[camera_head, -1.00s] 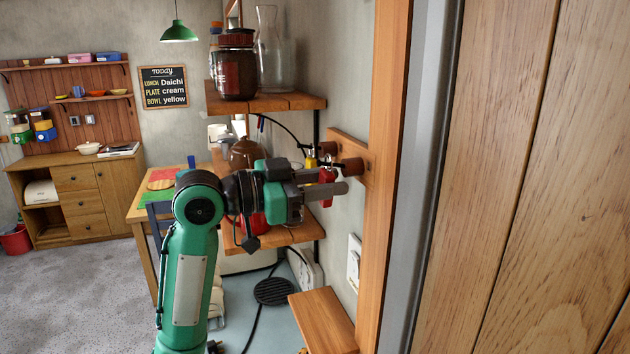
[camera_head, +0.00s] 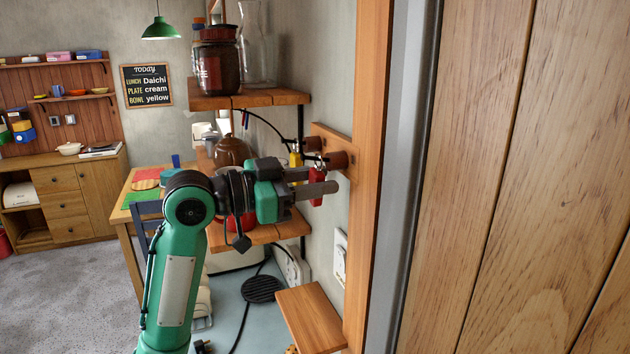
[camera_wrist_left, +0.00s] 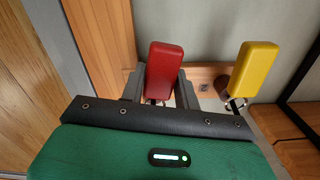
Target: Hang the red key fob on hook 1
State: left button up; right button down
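The red key fob (camera_head: 316,190) hangs upright just below the free end of the nearer wooden peg (camera_head: 337,160). Its ring is at the peg's end; whether it is looped over is too small to tell. My left gripper (camera_head: 314,184) has its fingers on either side of the fob, seemingly with slight slack. The wrist view shows the red fob (camera_wrist_left: 164,70) between the two fingers (camera_wrist_left: 162,88). A yellow fob (camera_head: 295,160) hangs at the farther peg (camera_head: 312,144), and it also shows in the wrist view (camera_wrist_left: 254,70). No hook number is readable. My right gripper is out of view.
The pegs sit on a wooden board (camera_head: 330,137) on the wall beside a door frame post (camera_head: 366,120). Shelves with jars (camera_head: 217,65) stand just left of the board. A small wooden ledge (camera_head: 310,318) is below. The floor at left is clear.

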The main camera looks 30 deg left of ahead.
pick_arm(q)
jog(key=o, duration=0.4)
jog(key=shift+s+a, duration=0.2)
jog(key=shift+s, duration=0.05)
jog(key=b+v, duration=0.6)
jog(key=v, duration=0.7)
jog(key=shift+s, duration=0.1)
